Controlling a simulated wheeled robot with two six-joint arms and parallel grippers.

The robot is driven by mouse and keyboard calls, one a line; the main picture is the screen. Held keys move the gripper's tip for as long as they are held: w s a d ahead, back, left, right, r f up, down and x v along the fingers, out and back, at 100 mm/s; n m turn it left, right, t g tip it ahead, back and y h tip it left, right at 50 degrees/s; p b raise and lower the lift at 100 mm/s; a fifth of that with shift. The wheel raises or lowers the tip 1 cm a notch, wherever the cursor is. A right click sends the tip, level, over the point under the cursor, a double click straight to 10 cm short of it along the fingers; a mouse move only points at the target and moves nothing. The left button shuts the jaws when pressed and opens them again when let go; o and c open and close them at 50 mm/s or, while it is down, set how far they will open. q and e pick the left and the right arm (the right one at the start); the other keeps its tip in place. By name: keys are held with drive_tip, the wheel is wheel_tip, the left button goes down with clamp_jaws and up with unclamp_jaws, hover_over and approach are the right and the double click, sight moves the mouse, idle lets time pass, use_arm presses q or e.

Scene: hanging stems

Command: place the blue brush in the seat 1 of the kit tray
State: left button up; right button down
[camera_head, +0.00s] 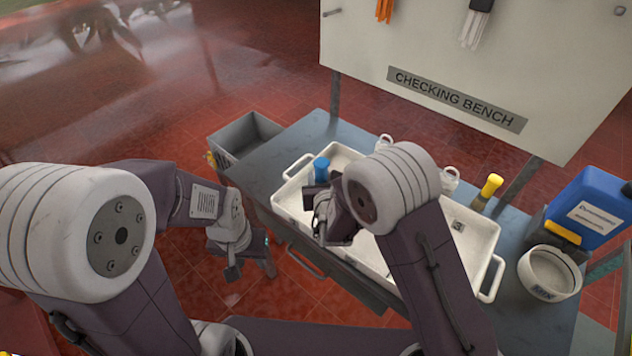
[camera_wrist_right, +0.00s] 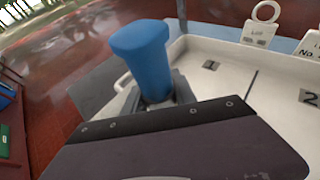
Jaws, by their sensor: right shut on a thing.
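The blue brush (camera_head: 321,168) is held in my right gripper (camera_head: 322,191) above the left part of the white kit tray (camera_head: 484,228). In the right wrist view its blue handle (camera_wrist_right: 141,55) stands up, slightly tilted, from the shut jaws (camera_wrist_right: 160,98); its lower end is hidden. The label of seat 1 (camera_wrist_right: 211,65) shows on the tray to the right of the brush, with a divider and label 2 further right. My right arm hides the tray's middle in the head view. My left gripper (camera_head: 234,268) hangs apart from the tray, left of the bench; its jaw opening is unclear.
A yellow-handled brush (camera_head: 489,188) stands at the tray's back right. A round white dish (camera_head: 550,273) and a blue container (camera_head: 590,208) are on the bench's right. A grey crate (camera_head: 243,135) is at the left. A signboard (camera_head: 455,97) rises behind, with brushes hanging on it.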

drive_tip(key=shift+a+f, duration=0.4)
drive_tip(key=shift+a, duration=0.3)
drive_tip(key=f, duration=0.3)
drive_tip(key=shift+d+f, duration=0.1)
drive_tip(key=shift+d, duration=0.1)
drive_tip(key=shift+a+f, duration=0.1)
drive_tip(key=shift+f, duration=0.3)
drive_tip(key=shift+f, duration=0.15)
drive_tip(key=c, duration=1)
unclamp_jaws()
